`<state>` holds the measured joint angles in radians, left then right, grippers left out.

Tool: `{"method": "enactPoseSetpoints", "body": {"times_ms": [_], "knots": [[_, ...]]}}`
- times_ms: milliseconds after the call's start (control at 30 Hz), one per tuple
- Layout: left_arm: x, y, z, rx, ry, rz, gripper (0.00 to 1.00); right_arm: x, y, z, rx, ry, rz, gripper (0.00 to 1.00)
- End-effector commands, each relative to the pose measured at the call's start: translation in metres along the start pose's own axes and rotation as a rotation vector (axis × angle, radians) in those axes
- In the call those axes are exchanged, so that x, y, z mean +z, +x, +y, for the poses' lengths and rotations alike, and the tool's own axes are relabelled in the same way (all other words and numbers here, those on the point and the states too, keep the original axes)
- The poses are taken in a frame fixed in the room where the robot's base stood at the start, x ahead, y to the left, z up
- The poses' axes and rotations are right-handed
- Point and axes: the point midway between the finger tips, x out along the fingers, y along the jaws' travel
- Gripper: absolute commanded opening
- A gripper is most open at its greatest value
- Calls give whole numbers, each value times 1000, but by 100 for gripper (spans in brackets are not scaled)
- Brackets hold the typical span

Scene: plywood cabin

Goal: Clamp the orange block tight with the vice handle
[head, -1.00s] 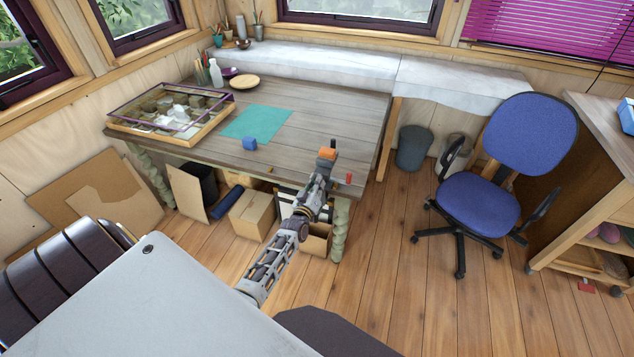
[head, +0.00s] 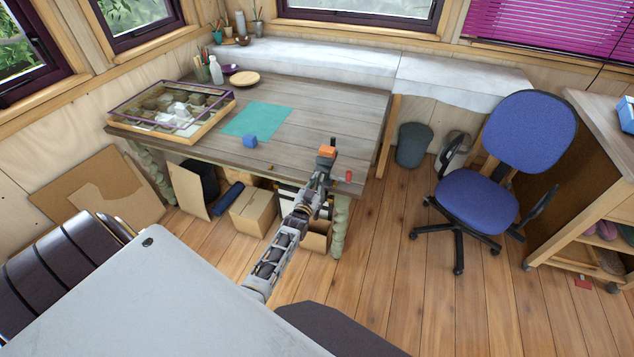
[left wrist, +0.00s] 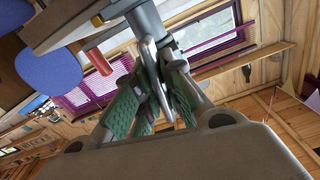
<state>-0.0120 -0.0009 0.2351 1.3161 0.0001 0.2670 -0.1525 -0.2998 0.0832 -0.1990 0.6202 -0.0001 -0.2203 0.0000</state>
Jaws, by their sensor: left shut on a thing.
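The orange block (head: 327,151) sits in the vice at the front right edge of the wooden table, next to a dark upright jaw. My left gripper (head: 323,172) is just below the block at the table edge. In the left wrist view its green-padded fingers (left wrist: 155,95) are closed around a grey metal bar, the vice handle (left wrist: 147,22). A red cylindrical piece (head: 348,176) shows right of the gripper, and also in the left wrist view (left wrist: 98,58). My gripper and arm hide much of the vice. Whether the jaws press the block cannot be told. My right gripper is not in view.
The table (head: 345,110) holds a blue block (head: 250,141), a teal mat (head: 257,121) and a glass-topped display case (head: 172,107). Cardboard boxes (head: 254,211) stand beneath. A blue chair (head: 478,208) stands right, with open floor between it and the table.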

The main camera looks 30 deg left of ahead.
Motion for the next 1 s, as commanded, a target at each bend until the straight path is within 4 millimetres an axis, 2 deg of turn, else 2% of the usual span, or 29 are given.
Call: {"method": "enactPoseSetpoints", "body": {"times_ms": [367,400,500,567,767,1000], "knots": [[4,-2,0,1,4,-6,0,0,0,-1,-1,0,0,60],[4,-2,1,1,4,-7,16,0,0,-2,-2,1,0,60],[4,-2,0,1,3,-7,29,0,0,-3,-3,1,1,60],[4,-2,0,1,3,-7,32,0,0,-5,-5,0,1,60],[3,-4,0,0,3,-5,32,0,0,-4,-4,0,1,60],[2,-17,0,0,3,-3,32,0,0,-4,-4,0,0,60]]}}
